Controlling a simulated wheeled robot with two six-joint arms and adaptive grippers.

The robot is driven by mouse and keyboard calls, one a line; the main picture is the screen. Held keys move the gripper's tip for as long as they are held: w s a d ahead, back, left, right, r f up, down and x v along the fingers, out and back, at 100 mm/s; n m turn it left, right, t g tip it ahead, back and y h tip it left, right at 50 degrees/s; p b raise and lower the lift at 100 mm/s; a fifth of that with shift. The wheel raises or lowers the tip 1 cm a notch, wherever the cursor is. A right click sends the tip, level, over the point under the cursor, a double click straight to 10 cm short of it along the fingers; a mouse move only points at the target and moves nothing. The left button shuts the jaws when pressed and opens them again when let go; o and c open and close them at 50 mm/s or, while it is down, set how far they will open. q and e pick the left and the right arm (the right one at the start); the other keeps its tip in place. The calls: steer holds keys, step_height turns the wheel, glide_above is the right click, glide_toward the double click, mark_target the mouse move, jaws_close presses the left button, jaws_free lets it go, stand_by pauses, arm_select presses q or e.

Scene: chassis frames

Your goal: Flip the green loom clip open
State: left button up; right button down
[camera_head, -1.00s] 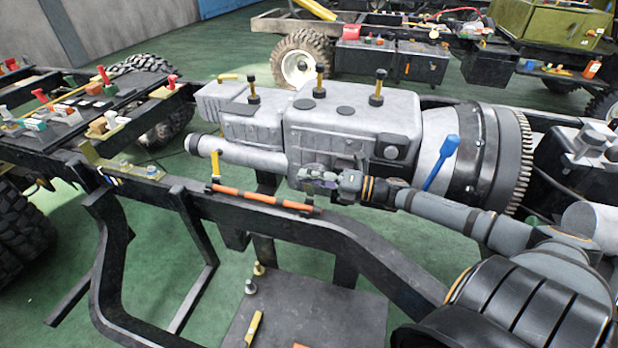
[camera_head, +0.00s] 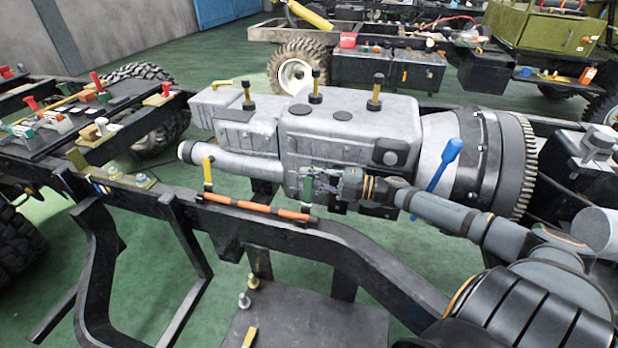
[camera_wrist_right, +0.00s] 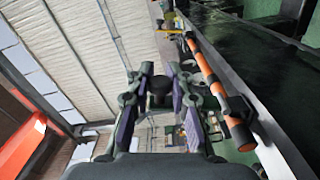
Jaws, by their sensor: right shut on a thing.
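The green loom clip (camera_head: 307,194) shows as a short upright green strip near the right end of the orange loom (camera_head: 258,208) on the black frame rail. My right gripper (camera_head: 309,179) is at the upper part of this strip and shut on it, just in front of the grey gearbox. In the right wrist view the gripper's purple-padded fingers (camera_wrist_right: 158,98) stand with a gap between them, and what lies in the gap is hard to make out. The orange loom (camera_wrist_right: 208,72) runs along the right there. My left gripper is not in view.
A yellow clip (camera_head: 208,174) stands upright at the loom's left end. The grey gearbox (camera_head: 345,130) is close behind my gripper, with a blue-handled lever (camera_head: 437,175) to the right. The black frame rail (camera_head: 350,248) runs in front.

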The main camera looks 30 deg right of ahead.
steer(key=shift+d+f+m, duration=0.15)
steer(key=shift+f+m, duration=0.05)
steer(key=shift+m, duration=0.1)
steer(key=c, duration=1.2)
jaws_free()
steer(key=shift+d, duration=0.15)
steer(key=shift+r, duration=0.15)
